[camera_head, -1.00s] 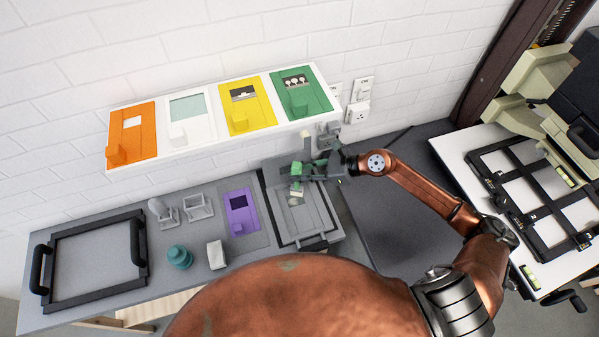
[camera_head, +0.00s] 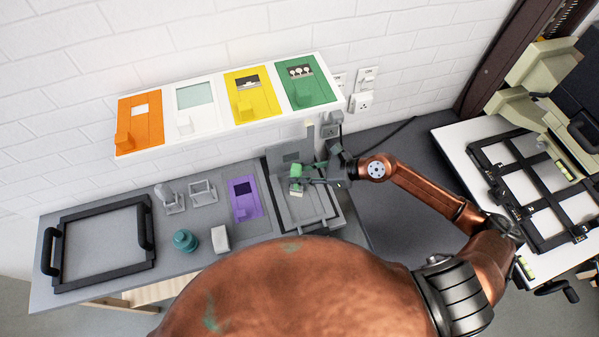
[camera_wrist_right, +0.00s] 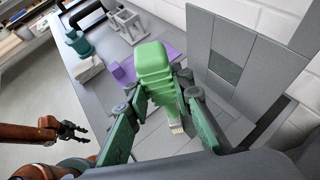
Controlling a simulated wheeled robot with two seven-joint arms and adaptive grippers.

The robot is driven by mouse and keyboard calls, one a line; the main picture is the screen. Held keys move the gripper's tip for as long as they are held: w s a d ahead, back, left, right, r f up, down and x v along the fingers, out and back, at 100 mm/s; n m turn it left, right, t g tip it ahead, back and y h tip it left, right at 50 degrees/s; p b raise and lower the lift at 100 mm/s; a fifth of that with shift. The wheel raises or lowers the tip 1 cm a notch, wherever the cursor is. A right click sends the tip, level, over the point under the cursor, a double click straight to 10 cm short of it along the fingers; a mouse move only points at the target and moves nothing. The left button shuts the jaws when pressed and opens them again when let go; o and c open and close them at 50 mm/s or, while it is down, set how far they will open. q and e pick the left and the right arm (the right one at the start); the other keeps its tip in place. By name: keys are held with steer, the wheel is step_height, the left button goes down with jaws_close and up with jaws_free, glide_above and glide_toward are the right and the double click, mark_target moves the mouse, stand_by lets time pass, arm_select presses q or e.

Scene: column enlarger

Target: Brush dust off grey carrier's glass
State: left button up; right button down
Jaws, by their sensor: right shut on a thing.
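The grey carrier (camera_head: 318,219) stands open on the bench, with a flat lower part and a raised panel (camera_head: 284,155) with a window behind it. The panel also shows at the upper right of the right wrist view (camera_wrist_right: 201,45). My right gripper (camera_head: 301,180) is shut on a green brush (camera_head: 295,171), also seen in the right wrist view (camera_wrist_right: 155,62). Its pale bristles (camera_wrist_right: 177,129) point down over the lower part; I cannot tell whether they touch. My left gripper (camera_wrist_right: 75,132) shows in the right wrist view, empty, its fingers apart.
A purple carrier (camera_head: 241,208), teal pot (camera_head: 185,240), white block (camera_head: 220,239) and black-handled frame (camera_head: 65,278) lie to the left. A white shelf (camera_head: 222,131) holds orange, white, yellow and green carriers. The enlarger baseboard (camera_head: 459,149) stands right.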

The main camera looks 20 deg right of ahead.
steer(key=w+b, duration=0.1)
steer(key=w+d+b, duration=0.1)
steer(key=w, duration=0.1)
steer(key=w+d+b, duration=0.1)
steer(key=shift+w+d+b, duration=0.2)
steer(key=shift+w+b, duration=0.15)
stand_by(0.3)
